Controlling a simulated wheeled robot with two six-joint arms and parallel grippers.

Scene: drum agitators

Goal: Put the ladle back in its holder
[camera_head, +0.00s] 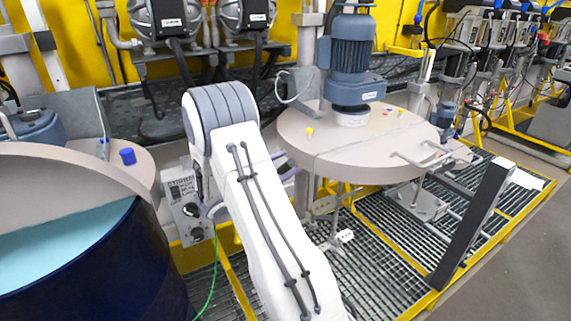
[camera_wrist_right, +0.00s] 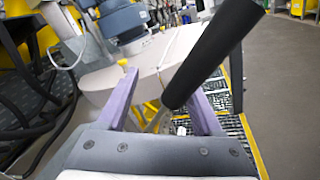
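I cannot clearly make out the ladle or its holder. In the right wrist view, my right gripper (camera_wrist_right: 165,85) has two purple fingers spread apart. A thick black rod (camera_wrist_right: 215,50) slants down from the top right, its lower end near the right finger. A clear gap lies between the rod and the left finger. I cannot tell whether this rod is the ladle's handle. In the head view, a white arm of mine hides most of the gripper; a bit of purple shows at its right. My left gripper is not in view.
A round beige lid (camera_head: 350,160) with a blue motor (camera_head: 350,60) stands beyond my arm. A dark blue drum (camera_head: 110,270) fills the left. A control box (camera_head: 188,205) stands beside it. A black post (camera_head: 470,225) rises from the grated floor (camera_head: 390,245) at right.

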